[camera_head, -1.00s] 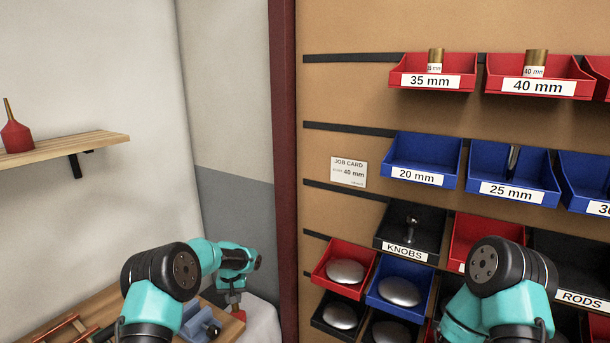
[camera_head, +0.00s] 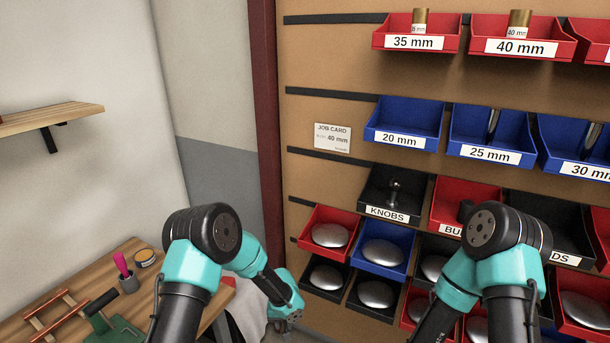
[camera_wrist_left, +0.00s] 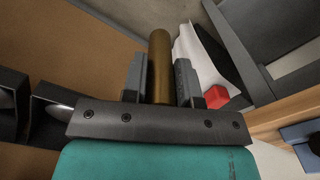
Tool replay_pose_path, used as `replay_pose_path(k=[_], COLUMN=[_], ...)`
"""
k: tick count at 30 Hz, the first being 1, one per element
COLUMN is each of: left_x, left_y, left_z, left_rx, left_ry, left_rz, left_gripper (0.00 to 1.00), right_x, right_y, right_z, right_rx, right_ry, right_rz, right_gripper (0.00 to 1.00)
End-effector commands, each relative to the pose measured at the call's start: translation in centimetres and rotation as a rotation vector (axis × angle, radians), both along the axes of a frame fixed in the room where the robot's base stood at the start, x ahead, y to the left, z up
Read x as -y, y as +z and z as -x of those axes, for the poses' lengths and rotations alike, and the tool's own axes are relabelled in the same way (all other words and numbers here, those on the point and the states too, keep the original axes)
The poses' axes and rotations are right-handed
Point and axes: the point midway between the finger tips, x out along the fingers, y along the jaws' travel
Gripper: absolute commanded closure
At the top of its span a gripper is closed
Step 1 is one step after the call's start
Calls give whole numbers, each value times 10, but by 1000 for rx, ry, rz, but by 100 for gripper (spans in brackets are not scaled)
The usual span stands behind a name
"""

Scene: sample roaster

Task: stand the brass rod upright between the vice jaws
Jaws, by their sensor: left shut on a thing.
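A brass rod (camera_wrist_left: 160,72) is held in my left gripper (camera_wrist_left: 160,68) in the left wrist view. The gripper is shut on it, with one finger along each side. The rod's far end sticks out past the fingertips. In the head view my left arm reaches toward the lower bins, and the rod and fingers cannot be made out there. The vice jaws cannot be made out now. A blue piece (camera_wrist_left: 303,134) at the right edge of the wrist view may be part of the vice. My right arm's elbow shows at lower right, but its gripper is not in view.
The bench (camera_head: 60,290) at lower left carries a green tool, a pink-handled item in a cup, and a tin. Red bins marked 35 mm (camera_head: 414,42) and 40 mm (camera_head: 515,47) hold brass rods. A job card (camera_head: 332,137) reads 40 mm. More bins line the panel.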

Motion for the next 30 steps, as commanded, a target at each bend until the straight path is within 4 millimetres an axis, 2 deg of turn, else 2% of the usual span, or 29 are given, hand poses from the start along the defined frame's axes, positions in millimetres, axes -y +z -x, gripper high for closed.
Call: replay_pose_path(k=[8,13,17,24,27,30], left_x=[-1,-16,-46,-113,-131,-139], left_y=[1,0,1,0,1,1], left_z=[-1,-3,-5,-3,-2,-1], left_rx=[1,1,1,0,1,1], left_ry=[1,4,7,6,3,2], left_rz=[0,1,2,1,0,0], left_gripper=[100,100,100,100,100,100], right_x=[0,0,0,0,0,0], right_y=[0,0,0,0,0,0], right_z=[0,0,0,0,0,0], right_rx=[0,0,0,0,0,0], right_ry=[0,0,0,0,0,0], right_rz=[0,0,0,0,0,0], right_gripper=[57,57,57,57,57,57])
